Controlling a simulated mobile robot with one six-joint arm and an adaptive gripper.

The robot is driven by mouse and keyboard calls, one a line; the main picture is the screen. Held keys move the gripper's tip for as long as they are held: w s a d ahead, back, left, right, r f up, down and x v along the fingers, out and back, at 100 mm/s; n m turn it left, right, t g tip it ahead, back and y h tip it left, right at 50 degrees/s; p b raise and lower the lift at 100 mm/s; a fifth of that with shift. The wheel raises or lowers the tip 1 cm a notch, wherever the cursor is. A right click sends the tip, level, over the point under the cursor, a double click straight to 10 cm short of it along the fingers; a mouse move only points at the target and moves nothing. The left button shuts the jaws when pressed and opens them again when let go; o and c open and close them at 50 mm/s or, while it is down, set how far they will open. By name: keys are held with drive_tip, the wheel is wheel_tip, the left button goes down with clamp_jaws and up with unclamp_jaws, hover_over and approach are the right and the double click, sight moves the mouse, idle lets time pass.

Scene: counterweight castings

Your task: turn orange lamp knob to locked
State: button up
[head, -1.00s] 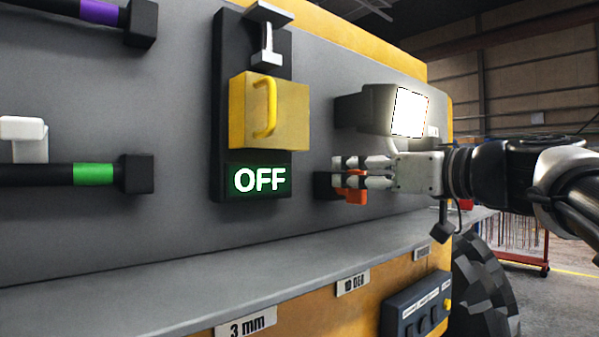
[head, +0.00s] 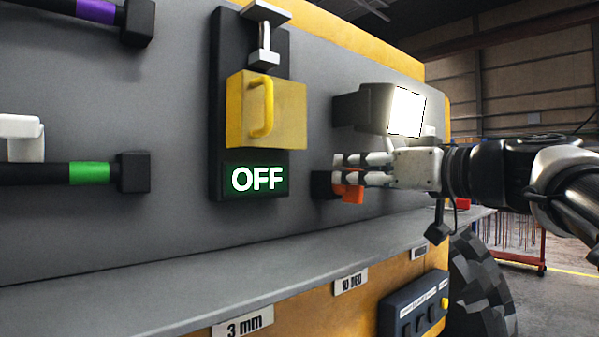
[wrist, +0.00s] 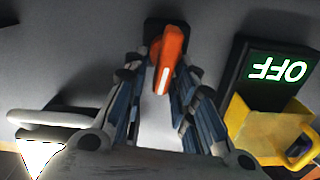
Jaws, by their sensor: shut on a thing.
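The orange lamp knob (head: 350,193) sits on a dark mount on the grey panel, below the lit lamp (head: 405,110). My gripper (head: 350,170) reaches in from the right and is shut on the knob, whose lower part shows under the fingers. In the wrist view, the knob (wrist: 172,55) stands tilted, with a white stripe, between the fingertips of my gripper (wrist: 160,82). The lamp's bright face (wrist: 38,155) shows at lower left there. No locked mark is readable near the knob.
Left of the knob, a yellow handled box (head: 285,115) hangs above a green-lit OFF sign (head: 258,180). A grey ledge (head: 300,260) runs below. Bars with purple and green bands stick out at left. A dark control box (head: 415,305) sits below the ledge.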

drive_tip(key=m, duration=0.4)
drive_tip(key=d+f+m+p, duration=0.1)
drive_tip(key=m, duration=0.3)
drive_tip(key=w+m+p, duration=0.1)
drive_tip(key=m, duration=0.3)
drive_tip(key=shift+w+d+f, duration=0.1)
drive_tip(key=shift+d+f, duration=0.15)
drive_tip(key=shift+d, duration=0.05)
drive_tip(key=shift+f+m+p, duration=0.2)
drive_tip(key=shift+m+p, duration=0.1)
drive_tip(key=shift+m, duration=0.75)
drive_tip(key=shift+f+m+p, duration=0.2)
drive_tip(key=shift+m+p, duration=0.05)
drive_tip(key=shift+m, duration=0.8)
drive_tip(key=o, duration=0.7)
drive_tip(key=shift+o, duration=0.2)
drive_tip(key=shift+d, duration=0.15)
